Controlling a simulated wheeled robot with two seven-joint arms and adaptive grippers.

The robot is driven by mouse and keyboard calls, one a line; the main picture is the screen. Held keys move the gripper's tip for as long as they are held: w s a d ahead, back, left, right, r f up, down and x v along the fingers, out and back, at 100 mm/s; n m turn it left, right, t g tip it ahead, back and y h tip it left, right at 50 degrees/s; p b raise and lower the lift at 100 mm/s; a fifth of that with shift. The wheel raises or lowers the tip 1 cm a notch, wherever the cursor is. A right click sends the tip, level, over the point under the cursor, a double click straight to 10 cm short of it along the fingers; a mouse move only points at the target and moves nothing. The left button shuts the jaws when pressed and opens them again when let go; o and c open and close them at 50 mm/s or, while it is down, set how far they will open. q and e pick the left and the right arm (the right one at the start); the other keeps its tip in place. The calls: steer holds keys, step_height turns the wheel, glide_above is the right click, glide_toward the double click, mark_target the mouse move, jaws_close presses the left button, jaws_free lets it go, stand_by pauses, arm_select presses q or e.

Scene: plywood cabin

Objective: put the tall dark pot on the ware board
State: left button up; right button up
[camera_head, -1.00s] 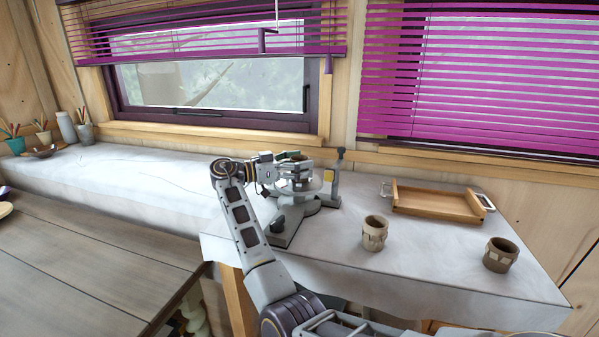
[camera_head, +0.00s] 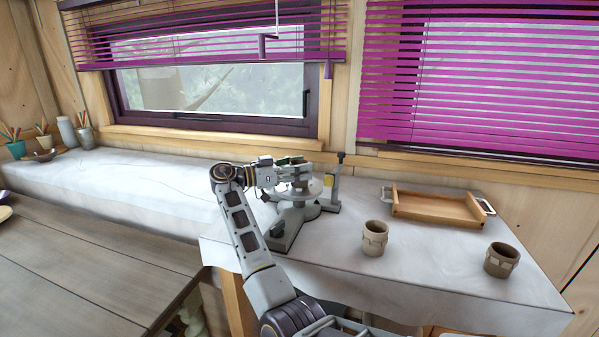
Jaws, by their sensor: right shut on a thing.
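My right gripper (camera_head: 297,174) is at the turntable stand on the table and is shut on a dark pot (camera_head: 297,160). The fingers hide most of this pot; only a little of its dark top shows. I cannot tell whether its base touches the wheel head. The ware board (camera_head: 437,207) is a shallow wooden tray with light handles, lying empty to the right at the back of the table. My left gripper is not in view.
A beige pot (camera_head: 375,238) and a brown pot (camera_head: 501,260) stand on the cloth-covered table (camera_head: 430,265) in front of the board. The grey stand (camera_head: 290,228) is under my gripper. Pencil cups and a vase (camera_head: 67,132) are far left.

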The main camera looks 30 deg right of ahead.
arm_select(q)
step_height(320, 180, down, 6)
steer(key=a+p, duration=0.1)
steer(key=p, duration=0.1)
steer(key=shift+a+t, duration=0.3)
arm_select(e)
step_height(320, 180, up, 18)
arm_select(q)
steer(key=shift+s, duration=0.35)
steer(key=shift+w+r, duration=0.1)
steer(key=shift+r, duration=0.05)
arm_select(e)
steer(key=shift+w, duration=0.1)
